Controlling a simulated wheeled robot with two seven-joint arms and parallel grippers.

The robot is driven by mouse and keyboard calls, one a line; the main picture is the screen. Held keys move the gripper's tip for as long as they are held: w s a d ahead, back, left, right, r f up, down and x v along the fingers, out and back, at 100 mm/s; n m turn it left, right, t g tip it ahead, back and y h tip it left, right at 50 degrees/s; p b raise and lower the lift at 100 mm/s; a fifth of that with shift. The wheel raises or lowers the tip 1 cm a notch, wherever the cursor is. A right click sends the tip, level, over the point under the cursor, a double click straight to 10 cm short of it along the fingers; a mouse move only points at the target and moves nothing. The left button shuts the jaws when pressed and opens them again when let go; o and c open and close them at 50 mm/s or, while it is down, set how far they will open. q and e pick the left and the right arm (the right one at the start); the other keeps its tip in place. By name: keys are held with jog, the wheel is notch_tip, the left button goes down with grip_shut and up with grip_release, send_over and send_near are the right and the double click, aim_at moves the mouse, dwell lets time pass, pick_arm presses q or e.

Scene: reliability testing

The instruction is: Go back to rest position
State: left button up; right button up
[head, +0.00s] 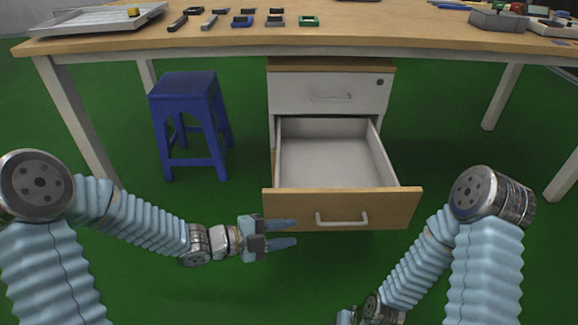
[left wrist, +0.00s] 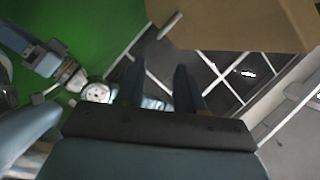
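My left gripper (head: 283,234) is in front of the open drawer's wooden front, near the left end of its handle. Its two blue fingers are apart with nothing between them. The fingers also show apart in the left wrist view (left wrist: 162,82). My right arm comes in from the right and bends down to the bottom edge of the head view; its fingertips are cut off there, so their state is hidden. The drawer (head: 335,160) is pulled out and looks empty. Its handle (head: 341,219) is pale, and I cannot tell whether the left fingers touch the drawer front.
A wooden table (head: 330,40) spans the top, with a grey tray (head: 90,20), several small tools and a green-framed part (head: 309,20) on it. A blue stool (head: 187,90) stands left of the drawer cabinet (head: 300,92). Green floor is free around my arms.

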pick_arm(q)
notch_tip(320, 180, down, 9)
jog(key=a+n+t+y, duration=0.15)
jog(key=n+y, duration=0.25)
jog(key=n, duration=0.5)
jog(key=s+a+f+n+g+y, duration=0.3)
jog(key=s+a+f+n, duration=0.1)
jog(key=s+f+n, duration=0.4)
jog(key=s+a+f+n+g+y, duration=0.4)
jog(key=s+f+n, duration=0.3)
jog(key=f+n, duration=0.3)
notch_tip(320, 180, up, 14)
jog(key=p, duration=1.3)
jog(key=shift+w+d+t+h, duration=0.15)
jog(key=shift+w+t+h, duration=0.15)
jog(key=shift+w+t, duration=0.05)
jog(key=shift+f, duration=0.1)
